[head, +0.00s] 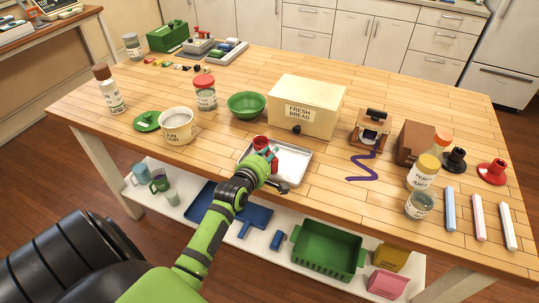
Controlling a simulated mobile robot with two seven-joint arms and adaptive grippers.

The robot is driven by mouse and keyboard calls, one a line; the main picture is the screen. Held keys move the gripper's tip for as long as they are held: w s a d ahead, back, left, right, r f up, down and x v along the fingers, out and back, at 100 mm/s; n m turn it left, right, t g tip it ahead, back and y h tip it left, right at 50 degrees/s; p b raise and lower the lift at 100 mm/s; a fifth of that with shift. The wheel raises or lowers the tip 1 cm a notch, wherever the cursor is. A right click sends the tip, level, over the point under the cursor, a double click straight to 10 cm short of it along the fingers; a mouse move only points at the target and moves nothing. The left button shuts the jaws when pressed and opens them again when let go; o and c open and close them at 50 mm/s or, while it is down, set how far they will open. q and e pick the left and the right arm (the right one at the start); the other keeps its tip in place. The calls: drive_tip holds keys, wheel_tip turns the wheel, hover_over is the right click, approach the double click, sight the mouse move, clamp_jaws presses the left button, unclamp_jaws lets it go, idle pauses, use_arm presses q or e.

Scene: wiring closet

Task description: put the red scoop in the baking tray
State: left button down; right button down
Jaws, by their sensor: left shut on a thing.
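The baking tray (297,157) is a shallow silver pan on the wooden table, in front of the bread box. My left gripper (268,159) reaches in from the lower left and is over the left part of the tray. It is shut on the red scoop (261,143), whose red cup shows just beyond the fingers. I cannot tell whether the scoop touches the tray. My right gripper is not in view.
A cream bread box (312,110) stands behind the tray, and a green bowl (247,103) stands behind it to the left. A white canister (177,127) is further left. A purple squiggle (361,172) lies to the right. The front left tabletop is clear.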

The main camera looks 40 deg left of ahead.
use_arm(q)
drive_tip(key=c, duration=1.4)
unclamp_jaws()
drive_tip(key=shift+f, duration=0.1)
drive_tip(key=shift+w, duration=0.1)
drive_tip(key=shift+r, duration=0.25)
drive_tip(key=b+v, duration=0.1)
drive_tip(key=v, duration=1.1)
drive_tip(key=shift+a+f, duration=0.1)
drive_tip(key=shift+f, duration=0.05)
